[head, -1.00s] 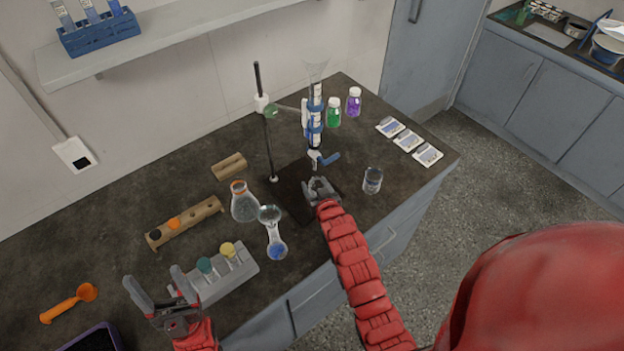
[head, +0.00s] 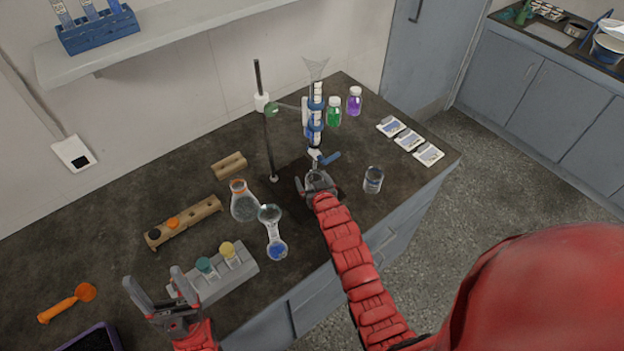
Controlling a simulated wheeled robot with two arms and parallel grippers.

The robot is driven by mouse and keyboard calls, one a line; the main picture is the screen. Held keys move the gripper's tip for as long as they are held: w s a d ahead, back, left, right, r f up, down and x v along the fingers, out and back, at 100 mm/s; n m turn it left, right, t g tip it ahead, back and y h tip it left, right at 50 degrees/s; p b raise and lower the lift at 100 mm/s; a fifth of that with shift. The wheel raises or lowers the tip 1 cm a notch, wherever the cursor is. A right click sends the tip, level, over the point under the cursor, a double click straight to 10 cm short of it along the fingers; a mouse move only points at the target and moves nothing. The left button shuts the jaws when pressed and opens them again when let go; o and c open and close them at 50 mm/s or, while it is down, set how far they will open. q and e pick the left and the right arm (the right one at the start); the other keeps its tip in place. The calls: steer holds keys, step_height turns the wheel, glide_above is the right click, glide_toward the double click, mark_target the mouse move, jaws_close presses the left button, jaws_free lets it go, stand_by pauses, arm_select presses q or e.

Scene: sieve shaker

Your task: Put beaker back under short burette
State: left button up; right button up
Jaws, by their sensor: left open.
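The short burette (head: 316,115) with blue bands is clamped upright on a stand rod (head: 268,140), a funnel at its top and a blue stopcock (head: 329,158) near its lower end. A small glass beaker (head: 373,180) stands upright on the counter, to the right of the dark stand base (head: 294,200). My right gripper (head: 316,177) is just below the burette's tip, left of and apart from the beaker. Its jaws are small and overlap the burette tip, so I cannot tell what lies between them. My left gripper (head: 158,287) is open and empty at the front left.
A conical flask (head: 243,204) and a flask with blue liquid (head: 275,240) stand left of my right arm. Green (head: 334,112) and purple (head: 354,101) bottles stand behind the burette. Flat cards (head: 409,140) lie at right. The counter around the beaker is clear.

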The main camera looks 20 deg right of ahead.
steer(key=shift+s+r, duration=0.15)
steer(key=shift+r, duration=0.2)
steer(key=p+v, duration=0.2)
steer(key=v, duration=0.9)
steer(key=shift+s, duration=0.35)
